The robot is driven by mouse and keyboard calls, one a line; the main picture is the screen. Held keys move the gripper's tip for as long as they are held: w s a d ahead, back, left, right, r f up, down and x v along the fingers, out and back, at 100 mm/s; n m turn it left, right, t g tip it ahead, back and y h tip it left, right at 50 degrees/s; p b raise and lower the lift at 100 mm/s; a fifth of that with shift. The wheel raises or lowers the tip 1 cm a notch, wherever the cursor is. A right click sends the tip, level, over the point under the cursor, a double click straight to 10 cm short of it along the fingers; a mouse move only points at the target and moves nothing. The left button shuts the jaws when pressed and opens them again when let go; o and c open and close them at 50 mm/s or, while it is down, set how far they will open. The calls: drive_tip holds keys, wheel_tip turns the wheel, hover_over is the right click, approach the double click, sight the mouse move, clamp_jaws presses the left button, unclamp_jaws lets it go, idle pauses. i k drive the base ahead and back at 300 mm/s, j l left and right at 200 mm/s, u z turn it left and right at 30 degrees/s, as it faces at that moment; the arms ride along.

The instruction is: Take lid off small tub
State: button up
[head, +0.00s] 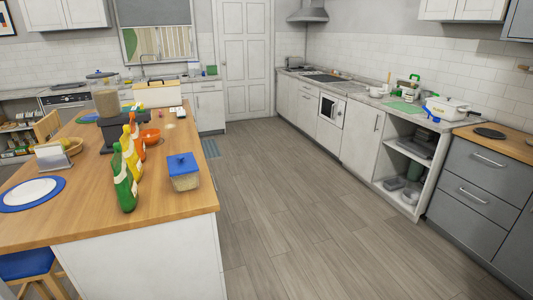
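In the head view, a small tub (184,181) stands on the wooden island top near its right edge. Its body is see-through with tan contents, and a blue lid (182,161) with a raised knob sits on top of it. My gripper does not show in this view.
Green, yellow and orange bottles (124,184) stand in a row left of the tub.

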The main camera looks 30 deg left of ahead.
sight(178, 164)
drive_tip(key=i+l+z, duration=0.1)
drive_tip(key=i, duration=0.3)
drive_tip(key=i+l, duration=0.3)
drive_tip(key=i+u, duration=0.4)
drive_tip(key=i+l+u, duration=0.15)
drive_tip(key=i+u, duration=0.25)
drive_tip(key=i+j+u, duration=0.1)
drive_tip(key=i+u, duration=0.7)
drive_tip(key=i+l+u, duration=0.2)
drive_tip(key=i+u, duration=0.25)
drive_tip(key=i+l+u, duration=0.25)
drive_tip(key=u, duration=0.15)
drive_tip(key=i+l+u, duration=0.15)
drive_tip(key=i+u, duration=0.25)
drive_tip(key=i+l+u, duration=0.25)
drive_tip(key=u, duration=0.15)
